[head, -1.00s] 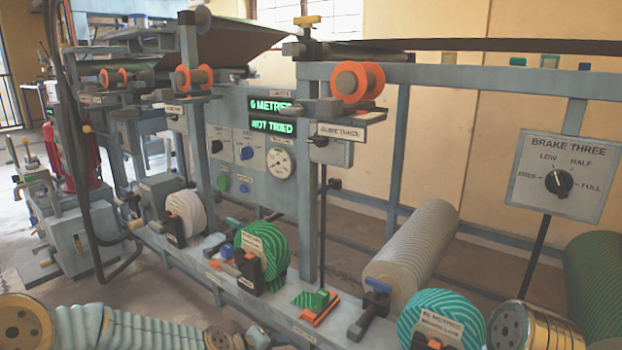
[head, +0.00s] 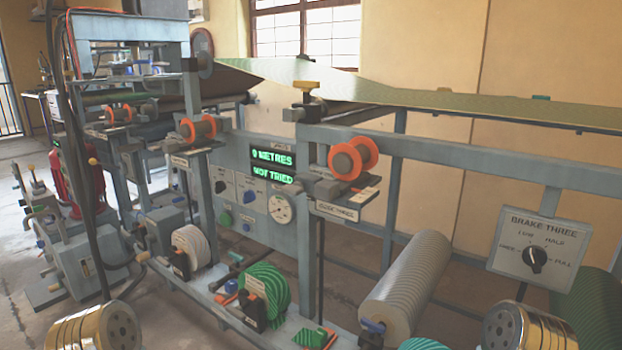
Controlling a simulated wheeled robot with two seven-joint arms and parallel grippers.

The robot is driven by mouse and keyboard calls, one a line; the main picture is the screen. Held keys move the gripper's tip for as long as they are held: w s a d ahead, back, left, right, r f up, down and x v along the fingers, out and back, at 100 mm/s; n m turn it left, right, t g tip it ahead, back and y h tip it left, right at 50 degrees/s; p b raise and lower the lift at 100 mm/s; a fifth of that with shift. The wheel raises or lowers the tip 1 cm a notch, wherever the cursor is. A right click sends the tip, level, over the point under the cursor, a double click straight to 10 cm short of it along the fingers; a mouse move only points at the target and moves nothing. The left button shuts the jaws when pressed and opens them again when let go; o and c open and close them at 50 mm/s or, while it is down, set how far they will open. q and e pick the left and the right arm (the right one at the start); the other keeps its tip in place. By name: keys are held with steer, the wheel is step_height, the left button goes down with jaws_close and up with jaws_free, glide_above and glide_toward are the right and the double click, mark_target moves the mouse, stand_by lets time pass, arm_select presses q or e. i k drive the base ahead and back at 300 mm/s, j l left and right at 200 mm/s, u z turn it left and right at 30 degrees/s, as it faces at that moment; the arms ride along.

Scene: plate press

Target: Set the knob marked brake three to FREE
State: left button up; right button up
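The BRAKE THREE panel (head: 513,257) is a pale grey plate on the right of the head view, hung below the long grey rail. Its round black knob (head: 534,259) sits at the middle. The marks around it read FREE at left, LOW at upper left, HALF at upper right and FULL at right. The knob's pale pointer mark is too small to tell which word it faces. Gold-ringed parts of my arms show at the bottom left and bottom right. Neither gripper shows, and nothing of mine touches the knob.
A green display (head: 273,166) reads 0 METRES, NOT TRIED. A grey roll (head: 405,290) and a dark green roll (head: 588,305) lie below the panel. An orange-flanged spool (head: 352,158) sits on the frame. A green striped disc (head: 264,292) stands lower left of centre.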

mark_target(535, 257)
steer(key=l+z, duration=0.2)
steer(key=z, duration=1)
